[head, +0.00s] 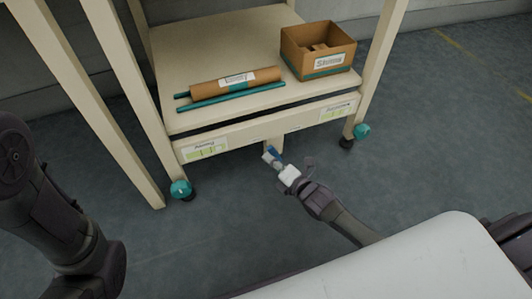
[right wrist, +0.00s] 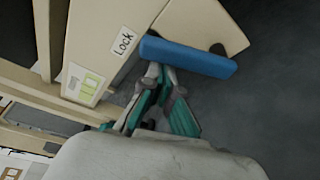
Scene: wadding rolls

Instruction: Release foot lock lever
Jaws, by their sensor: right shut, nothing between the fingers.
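The foot lock lever is a blue bar (right wrist: 188,57) in the right wrist view, on a cream post beside a "Lock" label (right wrist: 123,42). In the head view the small blue lever (head: 274,152) shows under the middle of the cart's lower front rail. My right gripper (head: 270,157) is at the lever, shut and empty. In the right wrist view its fingertips (right wrist: 159,72) are right at the blue bar's lower edge; I cannot tell if they touch. My left arm shows at the left of the head view, but its gripper does not.
The cream cart's lower shelf (head: 215,55) holds a brown roll (head: 225,85), a teal rod (head: 228,97) and a cardboard box (head: 318,50). Casters with teal parts (head: 181,189) stand at the front legs, the other at the right (head: 361,131). Grey floor is clear in front.

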